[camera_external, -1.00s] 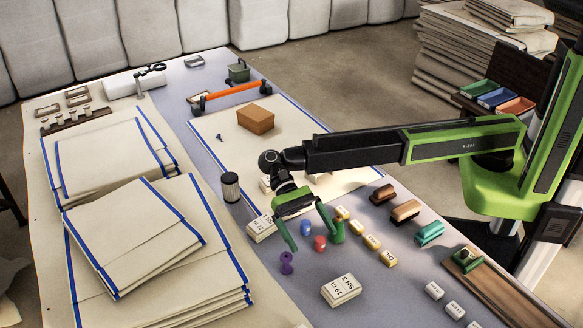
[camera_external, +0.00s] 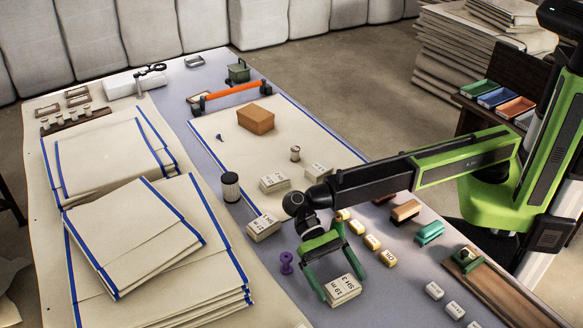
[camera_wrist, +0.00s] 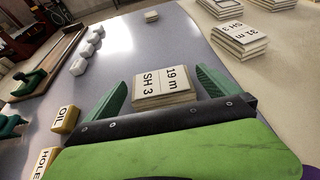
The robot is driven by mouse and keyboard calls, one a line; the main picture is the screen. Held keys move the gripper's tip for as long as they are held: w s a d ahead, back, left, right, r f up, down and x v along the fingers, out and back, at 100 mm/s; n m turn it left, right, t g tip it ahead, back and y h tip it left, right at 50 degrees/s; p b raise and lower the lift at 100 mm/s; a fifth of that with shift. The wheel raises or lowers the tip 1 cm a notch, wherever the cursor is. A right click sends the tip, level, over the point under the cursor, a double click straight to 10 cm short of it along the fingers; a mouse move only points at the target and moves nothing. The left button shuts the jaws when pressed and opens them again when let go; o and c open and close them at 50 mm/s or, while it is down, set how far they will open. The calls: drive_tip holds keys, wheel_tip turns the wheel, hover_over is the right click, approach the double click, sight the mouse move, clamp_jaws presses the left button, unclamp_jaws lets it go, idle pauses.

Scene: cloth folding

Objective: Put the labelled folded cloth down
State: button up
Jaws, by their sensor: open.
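A small folded cloth with a white label (camera_external: 342,289), reading "19 m SH 3", lies on the grey-blue table top. My gripper (camera_external: 340,294) is open, low over the table, with its green fingers on either side of this cloth. In the wrist view the labelled cloth (camera_wrist: 166,87) sits between the two fingertips (camera_wrist: 165,85). I cannot tell whether either finger touches it. Other labelled folded cloths lie further up the table, one at the work sheet's near edge (camera_external: 263,226) and one on the sheet (camera_external: 273,183).
A purple spool (camera_external: 286,262) stands left of my gripper. Yellow labelled blocks (camera_external: 372,242) lie to its right, and white blocks (camera_external: 434,290) lie further right. Large blue-edged cloth stacks (camera_external: 150,240) fill the left side. A brown box (camera_external: 256,119) sits on the sheet.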

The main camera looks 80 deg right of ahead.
sight(339, 282)
drive_tip(key=c, duration=1.3)
wheel_tip(339, 282, up, 5)
drive_tip(key=p, duration=0.5)
drive_tip(key=shift+r, duration=0.15)
drive_tip(key=shift+c, duration=0.2)
drive_tip(key=w+d+r+p, duration=0.1)
drive_tip(key=d+r+p, duration=0.1)
drive_tip(key=d, duration=0.3)
drive_tip(key=w+d+r+p, duration=0.2)
drive_tip(key=d+r+p, duration=0.1)
drive_tip(key=d, duration=0.3)
drive_tip(key=shift+w+r+p, duration=0.3)
drive_tip(key=shift+r+p, duration=0.05)
drive_tip(key=shift+p, duration=0.2)
